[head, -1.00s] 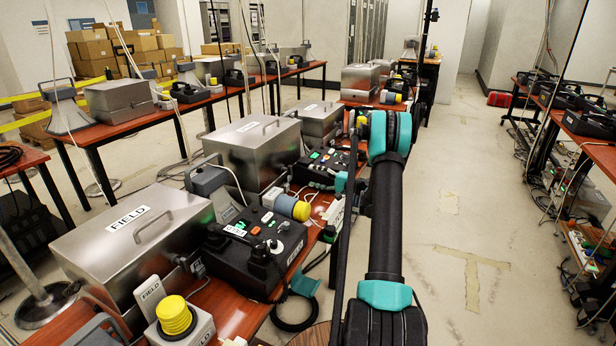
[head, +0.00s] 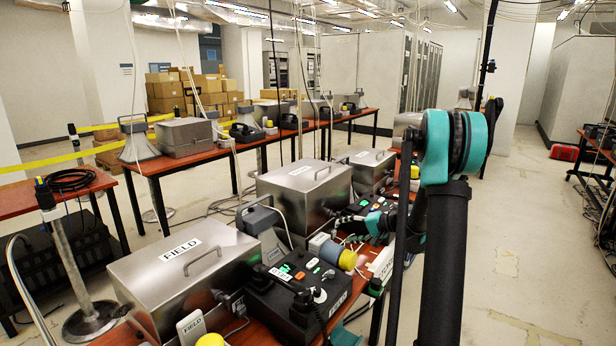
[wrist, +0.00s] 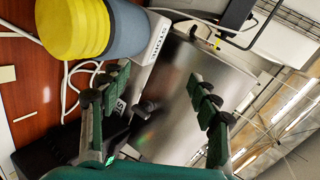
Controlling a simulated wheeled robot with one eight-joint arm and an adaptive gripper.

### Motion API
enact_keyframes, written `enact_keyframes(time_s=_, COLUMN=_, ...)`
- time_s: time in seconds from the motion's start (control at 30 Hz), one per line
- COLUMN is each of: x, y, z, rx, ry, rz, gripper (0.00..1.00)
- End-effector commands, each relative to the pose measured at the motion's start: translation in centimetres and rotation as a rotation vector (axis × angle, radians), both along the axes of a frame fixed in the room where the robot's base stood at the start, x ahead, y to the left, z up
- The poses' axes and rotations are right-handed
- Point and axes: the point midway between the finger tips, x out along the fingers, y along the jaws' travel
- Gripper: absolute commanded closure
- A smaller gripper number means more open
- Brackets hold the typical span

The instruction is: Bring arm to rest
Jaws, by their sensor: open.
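My gripper (wrist: 157,82) is open in the wrist view, with its green and black fingers spread apart and nothing held between them. A shiny metal box (wrist: 190,110) lies beyond the fingers. A yellow and blue-grey cylinder (wrist: 75,28) is close by at the upper left. In the head view my black arm with teal joints rises at the right and bends at a high joint.
A long red-brown table (head: 255,329) carries metal boxes marked FIELD (head: 187,262), a black button console (head: 300,290) and a yellow-capped cylinder (head: 347,260). A post (head: 70,255) stands at the left. Hanging cables cross the room. Open floor (head: 510,265) lies to the right.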

Motion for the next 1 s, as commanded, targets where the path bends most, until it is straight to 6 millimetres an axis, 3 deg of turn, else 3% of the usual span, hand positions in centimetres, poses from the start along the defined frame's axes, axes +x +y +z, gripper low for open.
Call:
enact_keyframes(time_s=0.2, x=-7.3, y=1.9, z=0.7, rx=-0.205, ry=0.041, rz=0.038, gripper=0.38)
enact_keyframes(time_s=0.47, x=-16.5, y=2.1, z=0.3, rx=-0.453, ry=0.071, rz=0.081, gripper=0.38)
enact_keyframes(time_s=0.8, x=-28.9, y=-0.2, z=-1.8, rx=-0.781, ry=0.083, rz=0.135, gripper=0.38)
enact_keyframes(time_s=1.0, x=-34.8, y=-2.5, z=-3.5, rx=-0.955, ry=0.079, rz=0.162, gripper=0.38)
